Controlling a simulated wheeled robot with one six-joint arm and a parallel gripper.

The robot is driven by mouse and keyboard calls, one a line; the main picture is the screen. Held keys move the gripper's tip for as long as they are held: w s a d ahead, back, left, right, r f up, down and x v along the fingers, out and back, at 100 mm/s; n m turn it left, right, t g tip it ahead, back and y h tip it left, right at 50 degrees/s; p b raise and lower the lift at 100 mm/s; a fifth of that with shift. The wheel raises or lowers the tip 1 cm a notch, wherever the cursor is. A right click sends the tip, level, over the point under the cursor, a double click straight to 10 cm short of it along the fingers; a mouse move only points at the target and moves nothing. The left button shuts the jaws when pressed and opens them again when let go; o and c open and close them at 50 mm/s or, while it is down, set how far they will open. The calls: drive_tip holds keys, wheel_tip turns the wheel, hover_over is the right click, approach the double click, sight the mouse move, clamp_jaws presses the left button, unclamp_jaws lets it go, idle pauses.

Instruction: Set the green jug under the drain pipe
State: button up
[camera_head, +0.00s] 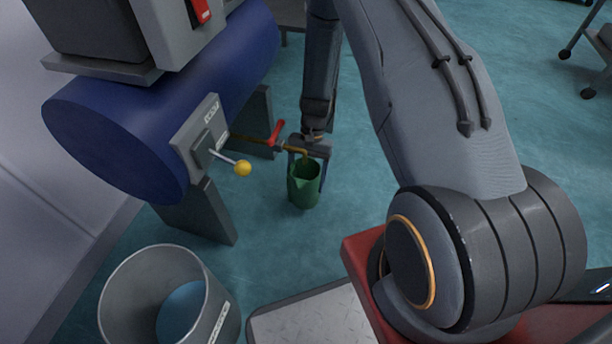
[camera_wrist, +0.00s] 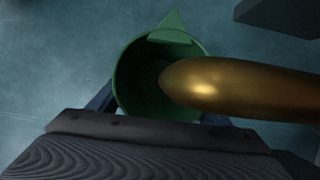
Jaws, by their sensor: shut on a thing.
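The green jug (camera_head: 303,190) is upright at the middle of the head view, beside the blue tank. My gripper (camera_head: 309,150) is shut on the jug from its far side. The fingers (camera_wrist: 102,97) are partly hidden by the wrist. I cannot tell whether the jug's base touches the floor.
The blue tank (camera_head: 110,130) stands on grey legs at left. A red valve handle (camera_head: 277,132) sits on the pipe, and a yellow-knobbed lever (camera_head: 243,168) sticks out nearby. A grey bin (camera_head: 150,280) stands at the front left. The teal floor right of the jug is clear.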

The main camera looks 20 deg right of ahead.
sight(310, 159)
drive_tip(key=shift+f+b, duration=0.35)
drive_tip(key=shift+f, duration=0.55)
drive_tip(key=shift+f, duration=0.55)
drive_tip(key=o, duration=2.1)
drive_tip(key=shift+c, duration=0.2)
drive_tip(key=shift+r, duration=0.4)
drive_tip(key=p+v, duration=0.4)
drive_tip(key=v, duration=0.7)
drive_tip(key=shift+s+a+p, duration=0.1)
drive_tip(key=shift+a+p, duration=0.05)
drive_tip(key=shift+p, duration=0.15)
drive_tip(key=shift+w+r, duration=0.25)
drive_tip(key=shift+r, duration=0.4)
